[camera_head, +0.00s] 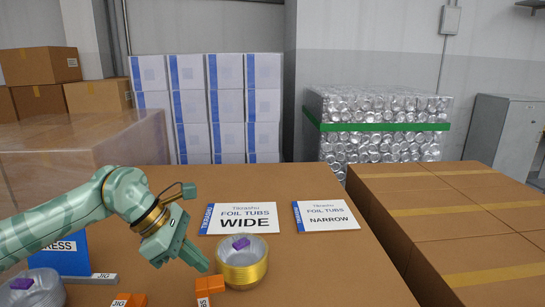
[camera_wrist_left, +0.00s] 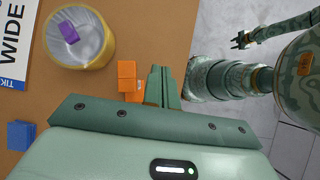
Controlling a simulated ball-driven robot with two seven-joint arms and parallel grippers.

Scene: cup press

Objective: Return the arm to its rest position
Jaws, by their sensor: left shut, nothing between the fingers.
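My left arm (camera_head: 112,197) reaches in from the left over the brown table. Its gripper (camera_head: 203,264) is shut and empty, pointing down just left of the gold-banded foil tub. In the left wrist view, the shut fingers (camera_wrist_left: 160,84) are beside an orange block (camera_wrist_left: 127,80); I cannot tell whether they touch. The foil tub (camera_head: 243,272) holds a purple block (camera_head: 241,243). It also shows in the left wrist view (camera_wrist_left: 90,58). My right gripper (camera_wrist_left: 240,42) shows small at the upper right of the left wrist view; its jaw state is unclear.
WIDE (camera_head: 239,219) and NARROW (camera_head: 325,216) signs lie on the table (camera_head: 310,270). Another foil tub (camera_head: 52,290) is at lower left. Cartons (camera_head: 440,205) stand right. The table's right side is clear.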

